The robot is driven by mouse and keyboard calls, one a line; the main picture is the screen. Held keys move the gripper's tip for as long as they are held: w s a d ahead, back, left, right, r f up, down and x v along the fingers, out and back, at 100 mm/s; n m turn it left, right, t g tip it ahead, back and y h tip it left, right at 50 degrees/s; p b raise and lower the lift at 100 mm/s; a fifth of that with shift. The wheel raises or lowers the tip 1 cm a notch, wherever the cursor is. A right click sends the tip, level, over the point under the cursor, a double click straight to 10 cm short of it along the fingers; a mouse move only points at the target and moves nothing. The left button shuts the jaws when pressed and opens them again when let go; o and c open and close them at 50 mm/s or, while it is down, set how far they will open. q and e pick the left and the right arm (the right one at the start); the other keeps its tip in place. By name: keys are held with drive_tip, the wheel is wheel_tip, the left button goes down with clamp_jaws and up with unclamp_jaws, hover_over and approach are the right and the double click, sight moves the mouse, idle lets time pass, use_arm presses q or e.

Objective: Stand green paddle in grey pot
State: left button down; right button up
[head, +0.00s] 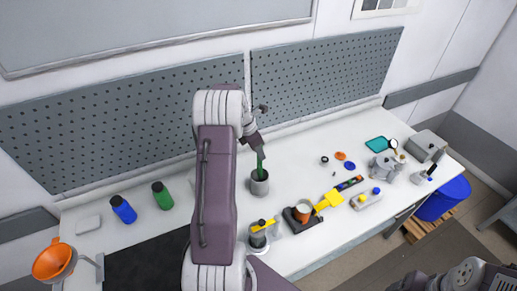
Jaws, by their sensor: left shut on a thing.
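The grey pot (259,187) stands upright on the white bench, near the middle of the head view. The green paddle (261,163) is roughly upright above it, and its lower end overlaps the pot's mouth. I cannot tell how deep the lower end sits. My left gripper (259,148) is above the pot, shut on the upper part of the green paddle, and hides that part. My right arm (455,278) shows only at the lower right corner, beyond the bench, and its jaws are not clear.
Blue (123,209) and green (162,195) bottles are at left. Bench is clear just right of the pot.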

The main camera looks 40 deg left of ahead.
use_arm(q)
drive_tip(key=shift+f+b, duration=1)
drive_tip(key=shift+f, duration=1.3)
drive_tip(key=c, duration=0.9)
unclamp_jaws()
drive_tip(key=shift+a+r, duration=0.1)
drive_tip(key=shift+r, duration=0.3)
drive_tip(key=b, duration=0.2)
approach(258, 158)
drive_tip(key=shift+d+f, duration=0.3)
drive_tip(key=shift+f, duration=0.1)
